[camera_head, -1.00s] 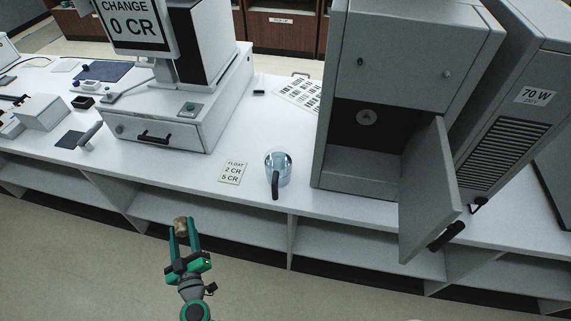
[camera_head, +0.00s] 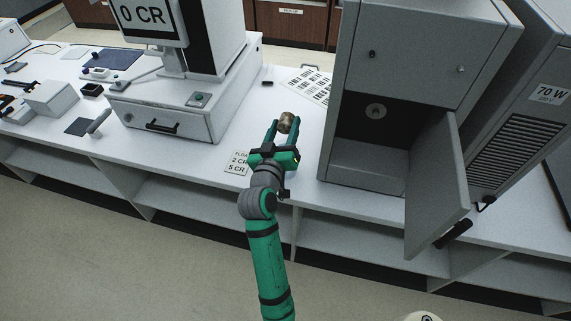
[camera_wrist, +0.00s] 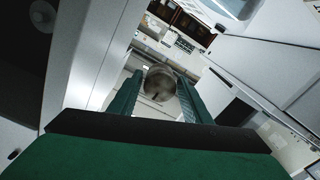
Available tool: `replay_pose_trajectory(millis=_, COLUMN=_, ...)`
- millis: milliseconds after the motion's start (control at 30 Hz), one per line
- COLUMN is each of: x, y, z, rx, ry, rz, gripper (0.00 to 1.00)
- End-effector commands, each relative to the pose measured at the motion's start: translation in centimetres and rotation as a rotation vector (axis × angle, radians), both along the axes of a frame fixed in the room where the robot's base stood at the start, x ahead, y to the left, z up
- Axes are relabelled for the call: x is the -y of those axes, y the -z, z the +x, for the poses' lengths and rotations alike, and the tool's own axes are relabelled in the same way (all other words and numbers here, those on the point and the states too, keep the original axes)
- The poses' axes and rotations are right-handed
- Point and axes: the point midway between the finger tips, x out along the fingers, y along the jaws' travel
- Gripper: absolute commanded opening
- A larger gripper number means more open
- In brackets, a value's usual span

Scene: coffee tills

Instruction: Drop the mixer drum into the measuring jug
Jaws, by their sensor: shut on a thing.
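The mixer drum (camera_head: 287,122) is a small brownish-grey metal cylinder. It is held between the fingertips of my gripper (camera_head: 284,126), above the white counter in the head view. In the wrist view, the drum (camera_wrist: 160,84) sits between the two green fingers, its round end facing the camera. The measuring jug cannot be made out in the current views; my gripper and wrist cover the counter where it stood in the earlier head view. I cannot tell the drum's height over the jug.
A grey cabinet (camera_head: 425,62) with an open lower door (camera_head: 437,185) stands right of my gripper. The till (camera_head: 170,118) with its screen stands to the left. A float card (camera_head: 237,162) lies beside my gripper, and a printed sheet (camera_head: 308,86) lies behind.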

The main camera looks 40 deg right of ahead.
Motion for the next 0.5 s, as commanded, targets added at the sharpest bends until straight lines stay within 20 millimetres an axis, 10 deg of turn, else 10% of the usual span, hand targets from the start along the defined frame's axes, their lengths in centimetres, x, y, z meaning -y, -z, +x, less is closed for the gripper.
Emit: replay_pose_trajectory(millis=500, x=1.3, y=2.5, z=-0.7, rx=-0.008, ry=0.014, rz=-0.003, gripper=0.17)
